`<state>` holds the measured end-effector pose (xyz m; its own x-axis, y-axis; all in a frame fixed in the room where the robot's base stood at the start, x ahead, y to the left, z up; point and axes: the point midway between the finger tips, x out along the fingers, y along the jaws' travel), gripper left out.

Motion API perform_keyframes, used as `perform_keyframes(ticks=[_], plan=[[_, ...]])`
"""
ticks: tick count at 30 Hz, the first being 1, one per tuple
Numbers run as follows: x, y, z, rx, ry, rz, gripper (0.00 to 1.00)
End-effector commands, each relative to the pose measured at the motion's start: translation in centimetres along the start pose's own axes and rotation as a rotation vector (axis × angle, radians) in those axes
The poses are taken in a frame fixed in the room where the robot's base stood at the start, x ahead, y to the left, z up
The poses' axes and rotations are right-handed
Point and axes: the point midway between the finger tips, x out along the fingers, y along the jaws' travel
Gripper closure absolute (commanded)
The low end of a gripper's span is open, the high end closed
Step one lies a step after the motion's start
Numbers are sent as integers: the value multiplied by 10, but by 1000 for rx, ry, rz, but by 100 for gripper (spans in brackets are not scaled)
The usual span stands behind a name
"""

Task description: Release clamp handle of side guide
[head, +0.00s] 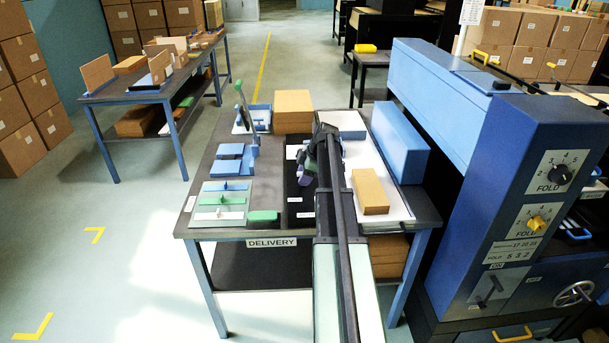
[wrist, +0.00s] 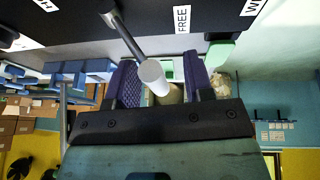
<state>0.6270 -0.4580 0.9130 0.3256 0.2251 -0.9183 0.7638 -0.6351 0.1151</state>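My gripper (head: 306,174) is over the dark strip of the delivery table in the head view, partly hidden by my arm. In the wrist view its two purple-padded fingers (wrist: 160,72) stand apart, with a pale-ended cylinder (wrist: 154,76) on a grey rod (wrist: 124,34) filling the gap; it looks held. A tall lever (head: 243,103) rises from a blue fixture at the table's back left. A small black handle (head: 491,290) is on the blue machine's lower panel. I cannot tell which one is the side guide's clamp handle.
The delivery table (head: 228,170) carries blue blocks, a slotted plate (head: 222,203), a green block (head: 263,216) and a kraft-coloured block (head: 370,191) on white sheets. The blue machine (head: 510,170) stands close at right. Open floor lies left.

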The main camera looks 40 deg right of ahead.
Motion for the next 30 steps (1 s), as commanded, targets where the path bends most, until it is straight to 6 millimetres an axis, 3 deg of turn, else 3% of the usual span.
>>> perform_keyframes(ticks=[8,13,21,24,30], plan=[[-3,0,-2,-1,2,-1,57],[-30,1,-4,0,2,0,57],[-99,1,-5,1,1,0,57],[-110,1,-2,1,1,0,57],[-109,0,1,0,1,0,57]])
